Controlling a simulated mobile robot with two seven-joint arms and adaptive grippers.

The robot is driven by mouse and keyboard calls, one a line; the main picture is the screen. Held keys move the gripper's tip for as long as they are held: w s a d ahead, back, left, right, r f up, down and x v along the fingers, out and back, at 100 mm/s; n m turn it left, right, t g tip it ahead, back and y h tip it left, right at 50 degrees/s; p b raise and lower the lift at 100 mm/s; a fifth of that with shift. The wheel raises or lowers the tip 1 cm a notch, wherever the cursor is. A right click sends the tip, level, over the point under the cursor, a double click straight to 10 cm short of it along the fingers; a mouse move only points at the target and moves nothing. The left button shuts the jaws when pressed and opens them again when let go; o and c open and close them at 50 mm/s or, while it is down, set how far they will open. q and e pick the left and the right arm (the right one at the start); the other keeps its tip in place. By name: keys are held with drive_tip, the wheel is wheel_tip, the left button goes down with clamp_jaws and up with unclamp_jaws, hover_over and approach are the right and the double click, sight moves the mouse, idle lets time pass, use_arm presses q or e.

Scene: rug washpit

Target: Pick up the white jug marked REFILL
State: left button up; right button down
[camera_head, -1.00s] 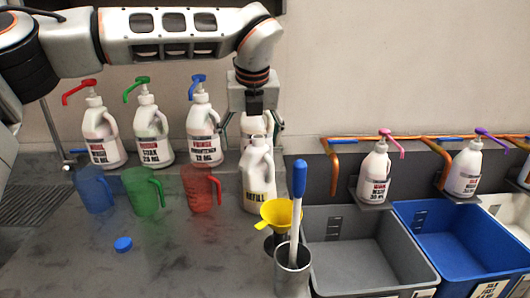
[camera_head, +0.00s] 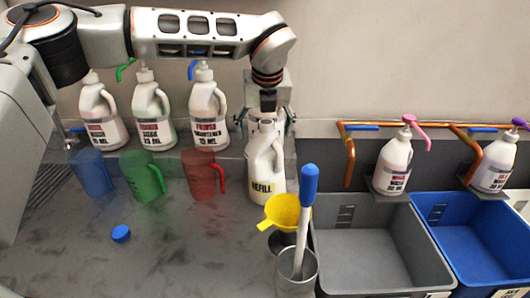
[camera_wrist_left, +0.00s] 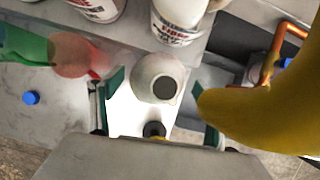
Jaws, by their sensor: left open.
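The white jug marked REFILL (camera_head: 266,168) stands upright at the right end of the grey counter, its handle toward the right. My left gripper (camera_head: 266,121) points down over the jug's top, with its fingers apart on either side of the neck. In the left wrist view, the gripper (camera_wrist_left: 155,98) is open, with green-padded fingers left and right. The jug's white top with a dark round mouth (camera_wrist_left: 158,78) shows between and slightly beyond them. No grip on the jug shows. My right gripper is out of view.
A yellow funnel (camera_head: 283,211) and a metal cup (camera_head: 298,274) holding a blue-handled tool (camera_head: 310,186) stand close in front of the jug. Blue, green and red measuring jugs (camera_head: 203,176) and several pump bottles (camera_head: 154,110) are left. A grey bin (camera_head: 375,290) is right.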

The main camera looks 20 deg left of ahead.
use_arm(q)
drive_tip(key=shift+w+f, duration=0.2)
drive_tip(key=shift+f, duration=0.3)
drive_tip(key=c, duration=1.7)
drive_tip(key=shift+r, duration=0.1)
clamp_jaws()
